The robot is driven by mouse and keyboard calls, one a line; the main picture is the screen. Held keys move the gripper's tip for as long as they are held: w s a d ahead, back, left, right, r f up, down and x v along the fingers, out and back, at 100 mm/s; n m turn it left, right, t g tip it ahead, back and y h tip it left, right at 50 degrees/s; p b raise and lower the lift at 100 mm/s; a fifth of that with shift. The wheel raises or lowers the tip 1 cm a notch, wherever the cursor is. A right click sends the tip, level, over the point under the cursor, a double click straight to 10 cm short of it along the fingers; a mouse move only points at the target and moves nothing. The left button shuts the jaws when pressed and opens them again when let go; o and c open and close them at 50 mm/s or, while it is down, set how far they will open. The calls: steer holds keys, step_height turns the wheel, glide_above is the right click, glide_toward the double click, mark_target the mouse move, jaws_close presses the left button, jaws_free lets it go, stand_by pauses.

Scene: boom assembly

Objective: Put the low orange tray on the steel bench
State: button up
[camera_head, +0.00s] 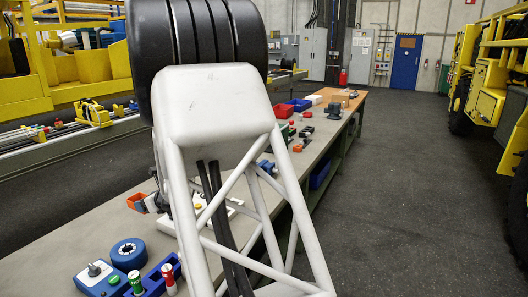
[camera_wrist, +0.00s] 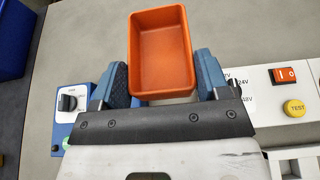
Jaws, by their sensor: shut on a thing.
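The low orange tray (camera_wrist: 162,92) is between my gripper's two blue fingers, open side facing the wrist camera. My gripper (camera_wrist: 161,76) is shut on it. In the head view, the tray (camera_head: 135,201) shows as a small orange patch beside my gripper (camera_head: 150,204), over the long grey bench (camera_head: 62,240). My white arm hides much of both. The tray seems held above the bench top; the height is hard to tell. Another grey bench (camera_head: 30,161) runs along the left. I cannot tell from looks alone which is the steel one.
Below the tray are a blue box with a dial (camera_wrist: 68,104) and a white panel with an orange switch (camera_wrist: 285,75) and yellow button (camera_wrist: 295,108). Red bin (camera_head: 283,111) and blue bin (camera_head: 301,104) stand farther along. The bench's near-left surface looks bare.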

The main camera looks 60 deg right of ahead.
glide_above(157, 243)
step_height(157, 243, down, 5)
steer(key=shift+w+r, duration=0.1)
steer(key=shift+w, duration=0.05)
stand_by(0.5)
steer(key=shift+f, duration=3.2)
steer(key=shift+f, duration=1.85)
steer(key=shift+f, duration=0.1)
steer(key=o, duration=0.7)
